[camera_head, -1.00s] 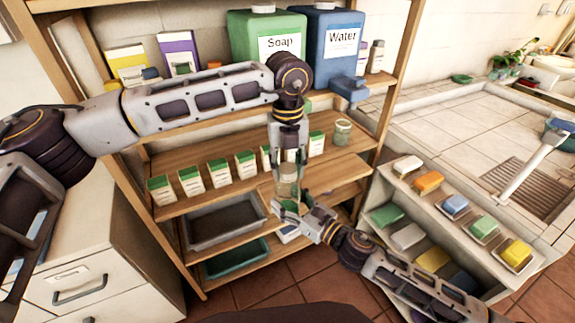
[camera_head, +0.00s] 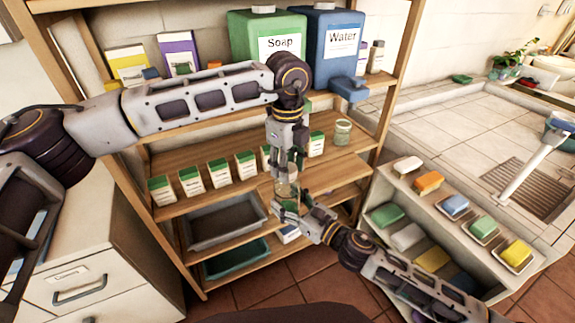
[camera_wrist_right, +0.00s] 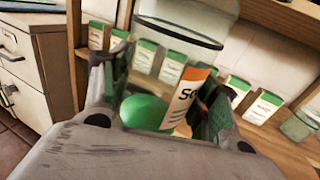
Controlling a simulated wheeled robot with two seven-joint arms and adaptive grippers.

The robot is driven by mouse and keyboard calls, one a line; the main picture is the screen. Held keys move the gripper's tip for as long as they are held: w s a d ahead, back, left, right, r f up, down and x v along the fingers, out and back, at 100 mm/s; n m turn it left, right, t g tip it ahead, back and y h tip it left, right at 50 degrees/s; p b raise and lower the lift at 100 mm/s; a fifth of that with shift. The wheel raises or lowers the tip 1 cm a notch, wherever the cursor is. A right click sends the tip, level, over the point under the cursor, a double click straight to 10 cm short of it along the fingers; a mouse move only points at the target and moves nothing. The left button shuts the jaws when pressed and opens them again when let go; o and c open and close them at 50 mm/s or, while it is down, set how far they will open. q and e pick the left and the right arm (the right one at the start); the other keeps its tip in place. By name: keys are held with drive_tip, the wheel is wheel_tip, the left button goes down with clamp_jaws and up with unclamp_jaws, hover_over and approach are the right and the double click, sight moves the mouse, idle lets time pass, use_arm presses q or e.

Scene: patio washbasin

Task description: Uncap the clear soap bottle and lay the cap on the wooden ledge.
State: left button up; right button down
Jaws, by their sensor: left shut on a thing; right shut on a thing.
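The clear soap bottle (camera_head: 287,191) is upright between my two grippers, in front of the wooden shelves. My right gripper (camera_head: 288,208) is shut on its lower part. In the right wrist view the bottle's clear wall (camera_wrist_right: 178,34), green soap and an orange-and-white label show between the fingers. My left gripper (camera_head: 287,170) points down from above and is shut at the bottle's top. The cap is hidden by its fingers, so I cannot tell whether it is still seated. A wooden ledge (camera_head: 338,172) juts out just right of the bottle, and its visible part is bare.
Several small green-topped cartons (camera_head: 219,173) line the shelf behind, with a glass jar (camera_head: 342,132) at its right. Large Soap (camera_head: 267,40) and Water (camera_head: 335,45) containers stand above. Grey (camera_head: 225,222) and green (camera_head: 237,258) trays sit below. A soap-bar rack (camera_head: 408,190) stands right.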

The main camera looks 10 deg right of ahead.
use_arm(q)
drive_tip(key=shift+r, duration=1.1)
idle(1.1)
drive_tip(key=shift+r, duration=2)
use_arm(e)
drive_tip(key=shift+w, duration=0.1)
